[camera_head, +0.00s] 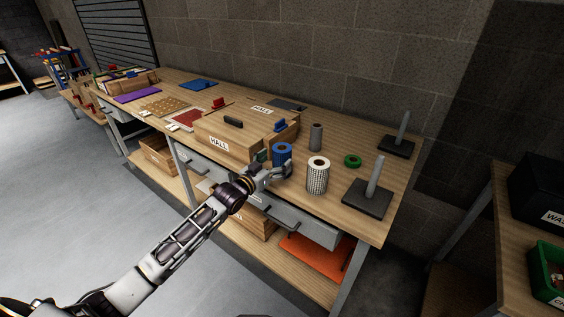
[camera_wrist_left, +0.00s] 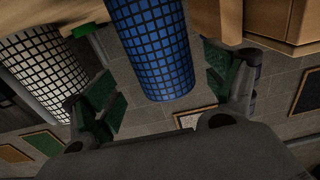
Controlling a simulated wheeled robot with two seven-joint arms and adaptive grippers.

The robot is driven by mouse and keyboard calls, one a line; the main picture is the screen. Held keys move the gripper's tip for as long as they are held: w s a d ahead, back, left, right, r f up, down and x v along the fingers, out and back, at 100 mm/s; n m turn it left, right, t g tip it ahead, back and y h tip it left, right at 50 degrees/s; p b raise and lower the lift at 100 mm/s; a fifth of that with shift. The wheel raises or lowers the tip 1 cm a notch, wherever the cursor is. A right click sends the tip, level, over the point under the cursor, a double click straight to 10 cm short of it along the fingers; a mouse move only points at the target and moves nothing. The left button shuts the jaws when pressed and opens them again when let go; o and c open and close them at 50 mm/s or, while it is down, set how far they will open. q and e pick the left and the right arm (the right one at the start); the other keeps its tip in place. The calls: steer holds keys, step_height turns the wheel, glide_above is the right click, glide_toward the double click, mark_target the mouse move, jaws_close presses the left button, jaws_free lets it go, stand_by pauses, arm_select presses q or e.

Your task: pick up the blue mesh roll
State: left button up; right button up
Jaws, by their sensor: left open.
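The blue mesh roll (camera_head: 282,153) stands upright on the wooden workbench (camera_head: 365,212), near its front edge. It is a blue cylinder with a dark grid, and its lower part is partly hidden by my left gripper in the head view. My left gripper (camera_head: 275,170) is open at the front of the roll. In the left wrist view the blue mesh roll (camera_wrist_left: 152,45) appears between the two green-padded fingers (camera_wrist_left: 170,85), with gaps visible on both sides. My right gripper is not in view.
A white mesh roll (camera_head: 318,175) stands close to the right of the blue one. A grey roll (camera_head: 316,137) and green ring (camera_head: 353,161) are behind. Two spindle stands (camera_head: 370,198) are at right.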

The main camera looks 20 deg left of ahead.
arm_select(q)
steer(key=shift+a+x, duration=0.1)
steer(key=shift+x, duration=0.5)
steer(key=shift+a+x, duration=0.15)
steer(key=shift+x, duration=1.6)
steer(key=shift+r, duration=0.1)
steer(key=c, duration=1.3)
